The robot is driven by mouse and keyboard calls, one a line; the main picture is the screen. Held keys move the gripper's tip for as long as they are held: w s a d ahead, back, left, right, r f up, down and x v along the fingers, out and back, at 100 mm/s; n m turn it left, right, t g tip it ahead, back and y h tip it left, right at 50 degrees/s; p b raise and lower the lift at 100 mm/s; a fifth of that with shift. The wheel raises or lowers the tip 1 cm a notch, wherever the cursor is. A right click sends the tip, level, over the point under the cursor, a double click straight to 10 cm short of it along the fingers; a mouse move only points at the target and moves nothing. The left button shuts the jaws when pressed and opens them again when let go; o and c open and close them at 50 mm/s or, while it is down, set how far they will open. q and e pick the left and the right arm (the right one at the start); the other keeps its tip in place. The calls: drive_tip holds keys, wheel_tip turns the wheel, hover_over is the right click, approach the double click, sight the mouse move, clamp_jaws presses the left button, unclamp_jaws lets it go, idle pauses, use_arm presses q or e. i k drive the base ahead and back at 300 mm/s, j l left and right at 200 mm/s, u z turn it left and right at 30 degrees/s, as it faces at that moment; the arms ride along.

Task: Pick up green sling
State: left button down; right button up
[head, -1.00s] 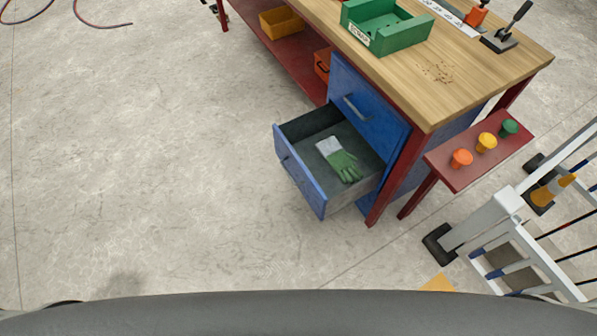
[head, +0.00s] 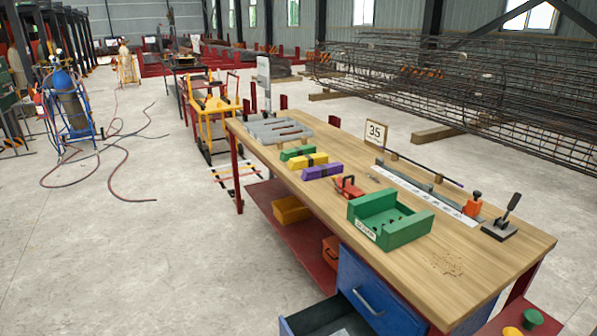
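A green sling (head: 298,152), a small folded bundle with a dark band, lies on the wooden workbench (head: 440,235) toward its far left part. A yellow bundle (head: 308,161) and a purple bundle (head: 322,171) of like shape lie in front of it, in a row. Neither of my grippers is in view.
On the bench, a grey slotted plate (head: 278,131) lies behind the slings; a red tool (head: 348,187) and green tray (head: 390,220) stand nearer. A blue drawer (head: 310,318) stands open below.

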sight(307, 149)
drive_tip(key=i+j+u, duration=0.55)
drive_tip(key=i+u, duration=0.2)
drive_tip(key=i, duration=0.3)
drive_tip(key=i+u, duration=0.35)
drive_tip(key=i, duration=0.2)
drive_tip(key=i+z, duration=0.15)
drive_tip(key=i, duration=0.65)
drive_tip(key=i+j+z, duration=0.1)
drive_tip(key=i, duration=0.7)
drive_tip(key=i+z, duration=0.4)
drive_tip(key=i+j+z, duration=0.15)
drive_tip(key=z, duration=0.25)
drive_tip(key=i+j+z, duration=0.25)
drive_tip(key=i+z, duration=0.15)
drive_tip(key=i+j+z, duration=0.25)
drive_tip(key=z, duration=0.15)
drive_tip(key=j, duration=0.1)
